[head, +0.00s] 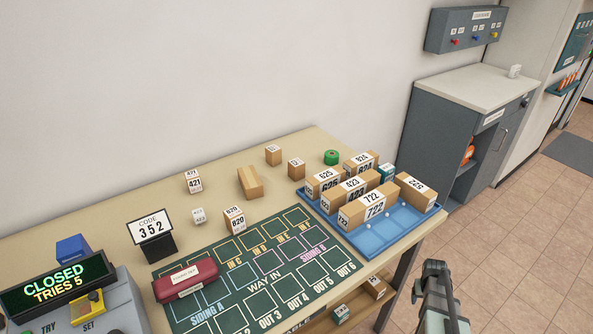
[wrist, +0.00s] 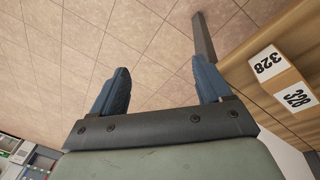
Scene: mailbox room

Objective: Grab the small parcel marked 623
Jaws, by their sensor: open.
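I cannot make out a label that clearly reads 623. A small white cube (head: 198,215) on the table, left of the 620 parcel (head: 235,220), has a label too small to read surely. A wooden parcel (head: 416,190) at the right of the blue tray has a tilted label whose digits I cannot read surely. My gripper (head: 436,270) is right of the table, apart from all parcels. In the wrist view my gripper (wrist: 161,68) is open and empty over the floor. A parcel marked 328 (wrist: 276,70) lies to its right on a wooden surface.
The blue tray (head: 388,240) holds several parcels, including 722 (head: 365,208). A green board (head: 250,270) carries a red case (head: 186,280). Parcels (head: 375,287) also sit on the lower shelf. A grey cabinet (head: 450,140) stands behind right. Floor at right is clear.

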